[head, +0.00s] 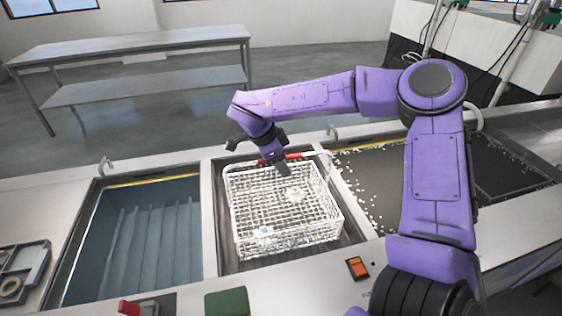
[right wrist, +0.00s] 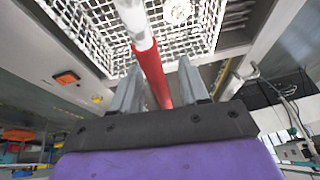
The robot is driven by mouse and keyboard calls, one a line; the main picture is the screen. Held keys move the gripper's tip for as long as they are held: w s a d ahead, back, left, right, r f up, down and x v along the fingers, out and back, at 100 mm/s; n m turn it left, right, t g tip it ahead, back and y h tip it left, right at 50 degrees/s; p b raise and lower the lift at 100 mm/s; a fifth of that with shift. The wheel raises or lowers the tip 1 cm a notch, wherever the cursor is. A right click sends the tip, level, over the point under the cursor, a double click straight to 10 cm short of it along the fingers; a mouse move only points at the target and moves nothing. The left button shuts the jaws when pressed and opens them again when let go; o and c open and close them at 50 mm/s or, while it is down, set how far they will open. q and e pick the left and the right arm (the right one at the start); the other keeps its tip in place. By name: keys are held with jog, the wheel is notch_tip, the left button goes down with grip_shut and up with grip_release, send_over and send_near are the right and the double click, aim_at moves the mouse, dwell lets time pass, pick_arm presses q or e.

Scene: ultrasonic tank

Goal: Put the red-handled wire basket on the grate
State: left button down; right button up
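The white wire basket (head: 292,236) sits in the middle opening of the bench, with small pale items inside. Its red handle (head: 294,156) is on the raised bar at the far side. My right gripper (head: 277,163) is at this handle. In the right wrist view the red handle (right wrist: 152,72) runs between the two grey fingers (right wrist: 157,88), which stand apart with a gap beside it. A dark surface with white bits (head: 375,170) lies right of the basket; I cannot tell whether it is the grate. My left gripper is out of view.
A blue-grey tank (head: 150,240) with a ribbed inside is open left of the basket. An orange switch (head: 356,268), a green pad (head: 228,302) and a red knob (head: 129,307) are along the front. A grey table (head: 130,45) stands behind.

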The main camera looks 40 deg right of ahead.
jog(key=b+v, duration=0.1)
jog(key=v, duration=1.1)
